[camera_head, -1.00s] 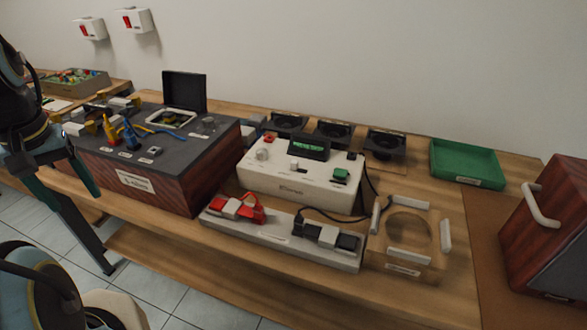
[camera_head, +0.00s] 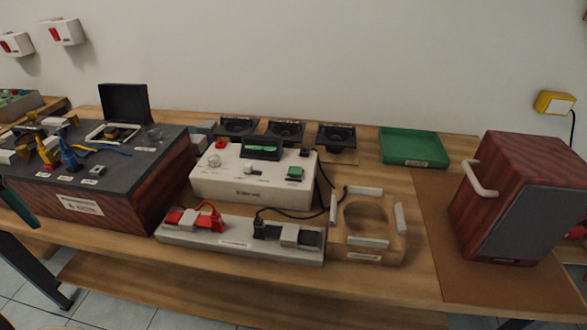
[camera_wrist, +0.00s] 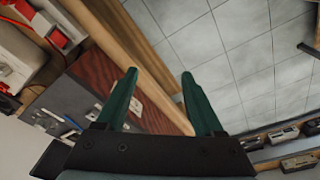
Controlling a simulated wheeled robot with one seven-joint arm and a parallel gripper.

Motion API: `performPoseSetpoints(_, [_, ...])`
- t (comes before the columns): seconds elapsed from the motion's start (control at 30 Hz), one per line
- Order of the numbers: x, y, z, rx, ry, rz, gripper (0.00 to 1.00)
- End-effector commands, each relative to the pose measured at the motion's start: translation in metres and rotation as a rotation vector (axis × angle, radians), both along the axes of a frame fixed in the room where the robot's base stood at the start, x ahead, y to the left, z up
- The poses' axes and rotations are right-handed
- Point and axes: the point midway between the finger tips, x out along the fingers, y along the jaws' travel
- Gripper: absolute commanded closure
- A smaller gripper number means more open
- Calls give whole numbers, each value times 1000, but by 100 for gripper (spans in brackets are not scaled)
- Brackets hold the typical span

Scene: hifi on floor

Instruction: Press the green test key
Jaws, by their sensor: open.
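The green test key (camera_head: 295,173) sits on the top right of a white tester box (camera_head: 255,187) in the middle of the bench. The box also carries a dark display with green lettering (camera_head: 261,149), a white knob and a small red part. In the wrist view my gripper (camera_wrist: 160,78) is open and empty, its two green fingers apart above the bench edge and tiled floor. The key cannot be made out in the wrist view.
A dark-topped box (camera_head: 90,160) stands left, a wooden fixture (camera_head: 368,228) right, and a large wooden box (camera_head: 520,195) further right. Several black speakers (camera_head: 286,131) and a green tray (camera_head: 412,147) stand behind.

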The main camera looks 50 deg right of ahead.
Motion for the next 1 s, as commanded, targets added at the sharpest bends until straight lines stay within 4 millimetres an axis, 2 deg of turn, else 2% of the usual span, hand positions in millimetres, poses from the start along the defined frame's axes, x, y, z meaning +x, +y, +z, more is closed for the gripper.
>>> performPoseSetpoints(0.1, [0,0,0,0,0,0,32])
performPoseSetpoints(0.7, [0,0,0,0,0,0,99])
performPoseSetpoints(1.0, [0,0,0,0,0,0,100])
